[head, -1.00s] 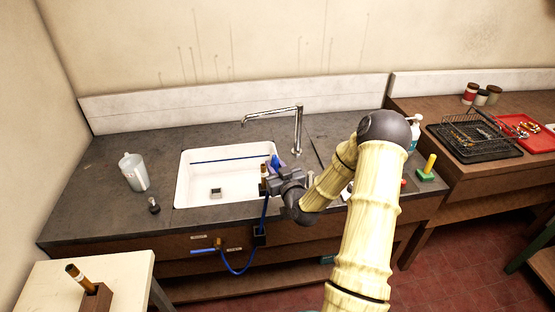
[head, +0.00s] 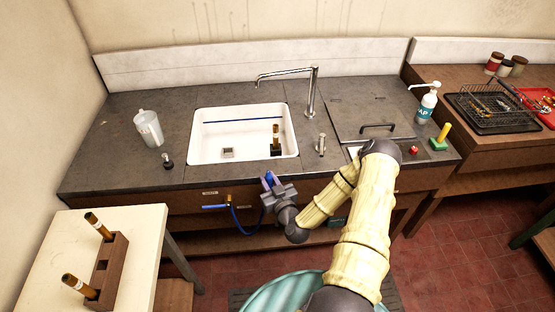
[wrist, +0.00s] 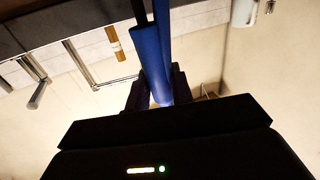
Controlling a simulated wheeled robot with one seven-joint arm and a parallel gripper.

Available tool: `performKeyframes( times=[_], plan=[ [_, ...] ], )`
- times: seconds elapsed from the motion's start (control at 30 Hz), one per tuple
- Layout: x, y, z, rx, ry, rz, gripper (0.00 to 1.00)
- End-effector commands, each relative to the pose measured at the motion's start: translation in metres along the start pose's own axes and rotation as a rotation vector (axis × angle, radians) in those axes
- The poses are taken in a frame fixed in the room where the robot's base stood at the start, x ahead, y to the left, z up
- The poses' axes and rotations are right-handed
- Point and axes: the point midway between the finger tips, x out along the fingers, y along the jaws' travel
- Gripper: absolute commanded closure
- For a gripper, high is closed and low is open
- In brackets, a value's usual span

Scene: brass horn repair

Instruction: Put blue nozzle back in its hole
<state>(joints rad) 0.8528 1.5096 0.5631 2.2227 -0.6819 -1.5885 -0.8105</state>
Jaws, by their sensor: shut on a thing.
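My gripper (head: 269,182) is shut on the blue nozzle (head: 272,178) in front of the counter's front edge, below the right part of the sink. In the wrist view the blue nozzle (wrist: 150,62) stands between the two dark fingers, with another blue length beside it. A thin blue hose (head: 238,222) loops from a brass valve with a blue lever (head: 215,207) on the cabinet front towards my gripper. The nozzle's hole cannot be made out; my gripper and wrist cover part of the cabinet front.
A brass tube (head: 276,132) stands upright on a dark base in the white sink (head: 211,112). A chrome faucet (head: 313,92) is behind it. A wooden rack (head: 112,262) with brass tubes is on the pale side table. A teal bin (head: 285,292) is low in front.

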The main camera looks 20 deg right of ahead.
Motion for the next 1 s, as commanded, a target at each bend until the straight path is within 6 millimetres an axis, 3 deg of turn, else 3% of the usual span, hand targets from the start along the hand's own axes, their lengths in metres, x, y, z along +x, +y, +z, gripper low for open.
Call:
performKeyframes(
  times=[0.2, 0.4, 1.0],
  plan=[
    [-0.028, -0.040, 0.038, 0.021, 0.004, 0.009, 1.00],
    [-0.050, -0.067, 0.057, 0.029, 0.010, 0.030, 1.00],
    [-0.055, -0.073, 0.061, 0.027, 0.013, 0.035, 1.00]
  ],
)
